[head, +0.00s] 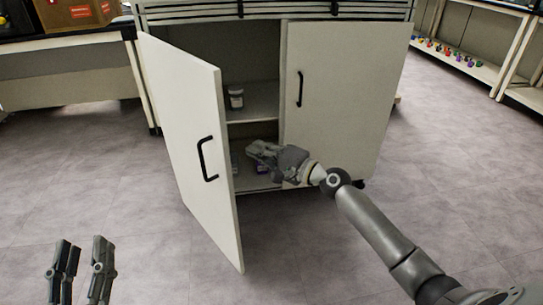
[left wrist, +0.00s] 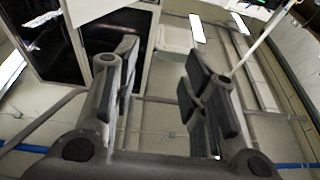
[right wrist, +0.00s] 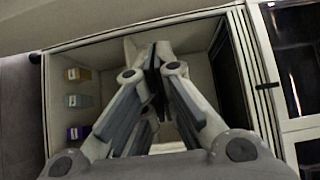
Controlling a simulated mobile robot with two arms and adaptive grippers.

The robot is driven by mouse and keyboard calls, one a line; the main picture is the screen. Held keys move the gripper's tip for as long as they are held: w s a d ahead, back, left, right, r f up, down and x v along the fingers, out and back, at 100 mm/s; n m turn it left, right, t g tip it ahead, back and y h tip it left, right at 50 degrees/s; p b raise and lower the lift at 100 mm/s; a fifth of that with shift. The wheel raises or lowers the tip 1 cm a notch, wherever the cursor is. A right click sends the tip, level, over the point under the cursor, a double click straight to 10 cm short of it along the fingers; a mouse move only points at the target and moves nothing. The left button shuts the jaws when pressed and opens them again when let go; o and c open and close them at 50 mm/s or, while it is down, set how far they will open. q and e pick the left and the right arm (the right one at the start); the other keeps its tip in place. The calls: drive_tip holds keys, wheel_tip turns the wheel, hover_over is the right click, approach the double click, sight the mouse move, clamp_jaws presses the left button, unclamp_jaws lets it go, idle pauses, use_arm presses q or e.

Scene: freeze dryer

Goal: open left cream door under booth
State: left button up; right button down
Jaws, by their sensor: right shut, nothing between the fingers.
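The left cream door (head: 190,130) under the booth stands wide open in the head view, swung out toward me, with its black handle (head: 207,159) on the face turned to the left. The right cream door (head: 340,90) is closed. My right gripper (head: 262,150) is shut and empty, in front of the open left half of the cabinet, to the right of the open door. In the right wrist view its fingers (right wrist: 158,65) meet before the cabinet interior. My left gripper (head: 82,258) is open and empty at the lower left, apart from the door; its fingers are spread in the left wrist view (left wrist: 155,85).
Inside the cabinet a white jar (head: 236,97) stands on the shelf (head: 258,107). Several small boxes show at the left in the right wrist view. A bench (head: 70,75) stands at the left, shelving (head: 470,65) at the right. The floor (head: 330,250) in front is clear.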

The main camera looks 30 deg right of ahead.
use_arm(q)
drive_tip(key=shift+w+a+f+g+y+p, duration=0.2)
drive_tip(key=shift+f+g+y+p, duration=0.15)
drive_tip(key=shift+f+g, duration=0.8)
drive_tip(key=shift+w+a+f+g+y+p, duration=0.15)
drive_tip(key=shift+f+g+y+p, duration=0.3)
drive_tip(key=shift+f, duration=1.3)
use_arm(e)
drive_tip(key=shift+w+a, duration=0.25)
drive_tip(key=shift+a, duration=0.6)
drive_tip(key=shift+w+a, duration=0.2)
drive_tip(key=shift+a, duration=0.7)
drive_tip(key=shift+w+a, duration=0.25)
drive_tip(key=shift+a, duration=0.6)
use_arm(q)
drive_tip(key=shift+s+f, duration=0.1)
use_arm(e)
drive_tip(key=shift+a, duration=0.1)
